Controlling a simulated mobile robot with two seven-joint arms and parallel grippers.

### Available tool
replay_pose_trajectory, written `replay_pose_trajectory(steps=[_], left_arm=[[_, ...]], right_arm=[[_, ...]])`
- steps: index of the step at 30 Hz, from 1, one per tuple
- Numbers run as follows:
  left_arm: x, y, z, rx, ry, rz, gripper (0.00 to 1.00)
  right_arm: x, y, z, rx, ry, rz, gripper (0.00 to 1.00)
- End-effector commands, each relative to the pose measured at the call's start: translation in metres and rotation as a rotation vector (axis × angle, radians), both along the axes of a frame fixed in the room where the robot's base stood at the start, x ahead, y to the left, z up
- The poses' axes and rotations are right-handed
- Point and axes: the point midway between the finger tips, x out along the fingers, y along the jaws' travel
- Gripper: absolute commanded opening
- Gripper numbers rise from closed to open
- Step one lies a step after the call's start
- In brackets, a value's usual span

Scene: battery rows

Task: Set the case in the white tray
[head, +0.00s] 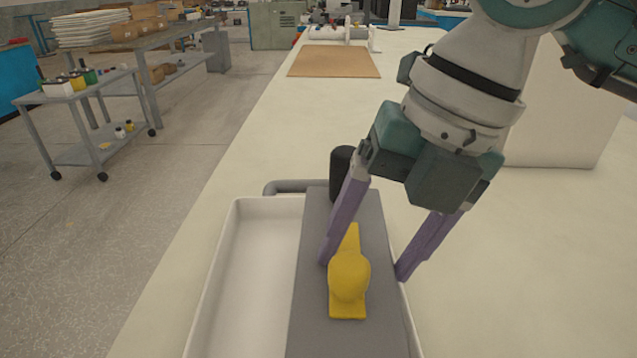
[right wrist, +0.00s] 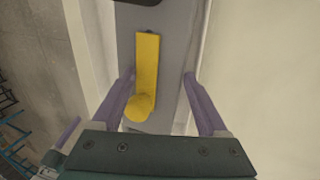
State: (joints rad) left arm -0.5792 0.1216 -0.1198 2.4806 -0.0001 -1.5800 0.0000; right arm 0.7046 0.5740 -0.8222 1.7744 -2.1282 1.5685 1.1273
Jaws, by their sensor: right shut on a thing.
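The long grey case (head: 312,305) has a yellow handle-like piece (head: 349,275) on top; both also show in the right wrist view, the case (right wrist: 178,50) and the yellow piece (right wrist: 147,75). My right gripper (head: 362,268) is shut on the case near the yellow piece, with its purple fingers spread to either side of that piece. The white tray (head: 240,285) is at the bottom of the head view. The case lies over its right part, and a sliver of right rim shows beyond it. I cannot tell whether the case touches the tray floor. My left gripper is not visible.
A black cylinder (head: 341,172) and a bent grey bar (head: 290,186) are at the tray's far end. A pale upright panel (head: 570,110) stands at the right. A brown mat (head: 335,61) lies farther back on the cream table (head: 265,135). The tray's left part is empty.

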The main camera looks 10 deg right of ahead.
Motion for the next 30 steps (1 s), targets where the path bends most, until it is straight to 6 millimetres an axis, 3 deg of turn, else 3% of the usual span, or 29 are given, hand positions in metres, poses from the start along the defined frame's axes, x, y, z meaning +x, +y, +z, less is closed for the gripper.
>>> replay_pose_trajectory(steps=[7,8,13,23,30], left_arm=[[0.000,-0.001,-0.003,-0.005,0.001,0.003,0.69],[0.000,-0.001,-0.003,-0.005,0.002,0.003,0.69],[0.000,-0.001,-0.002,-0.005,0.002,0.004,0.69],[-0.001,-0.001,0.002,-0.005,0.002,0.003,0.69],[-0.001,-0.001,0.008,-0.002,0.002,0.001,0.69]], right_arm=[[0.000,0.000,-0.002,0.002,-0.001,0.000,0.00],[0.000,0.000,-0.002,0.000,0.000,0.000,0.79],[0.000,0.000,-0.002,0.000,0.000,0.000,0.98],[0.000,0.000,0.004,0.000,-0.001,0.000,1.00],[-0.003,-0.013,0.047,-0.001,-0.006,-0.002,1.00]])
